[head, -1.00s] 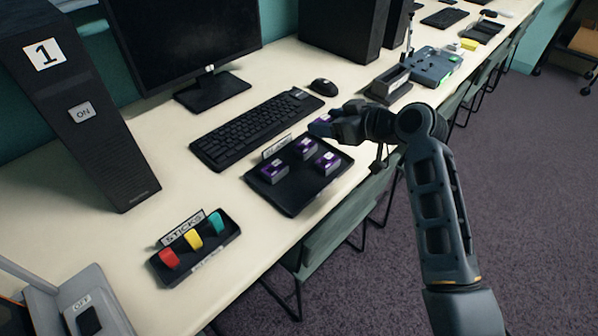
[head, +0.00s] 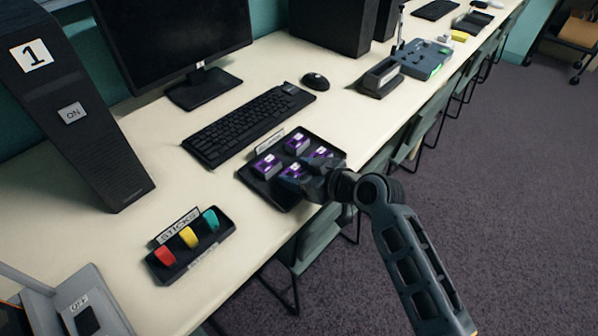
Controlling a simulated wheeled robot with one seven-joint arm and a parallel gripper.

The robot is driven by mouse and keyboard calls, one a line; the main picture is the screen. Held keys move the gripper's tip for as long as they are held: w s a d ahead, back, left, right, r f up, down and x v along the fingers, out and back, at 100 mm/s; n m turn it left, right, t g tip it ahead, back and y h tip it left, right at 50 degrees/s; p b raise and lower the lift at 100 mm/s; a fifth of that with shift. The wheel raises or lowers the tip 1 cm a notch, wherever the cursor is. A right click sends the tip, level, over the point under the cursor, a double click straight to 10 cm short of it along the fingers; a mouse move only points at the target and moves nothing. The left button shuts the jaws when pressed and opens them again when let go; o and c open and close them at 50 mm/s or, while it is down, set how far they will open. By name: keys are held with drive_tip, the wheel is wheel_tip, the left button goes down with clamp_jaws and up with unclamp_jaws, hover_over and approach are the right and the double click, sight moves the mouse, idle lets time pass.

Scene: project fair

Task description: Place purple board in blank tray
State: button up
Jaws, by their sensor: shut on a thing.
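A purple board (head: 291,173) is held in my gripper (head: 303,179), which is shut on it. The board is over the front part of a black tray (head: 250,178) with a small label too blurred to read. Three other purple boards are in this tray: one at the left (head: 266,166), one at the back (head: 297,143) and one at the right (head: 320,153), partly hidden by my gripper. I cannot tell whether the held board touches the tray floor. The tray's front right corner is hidden behind my gripper.
A sticks tray (head: 190,263) with red, yellow and teal sticks lies to the left. A keyboard (head: 248,124) and mouse (head: 315,81) are behind the black tray. A black holder (head: 380,80) and a grey device (head: 425,60) stand farther right. Chairs (head: 325,235) line the front edge.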

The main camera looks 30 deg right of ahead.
drive_tip(key=shift+f, duration=0.1)
drive_tip(key=o, duration=0.8)
drive_tip(key=shift+c, duration=0.2)
drive_tip(key=shift+r, duration=0.2)
drive_tip(key=v, duration=1.2)
drive_tip(key=shift+f, duration=0.1)
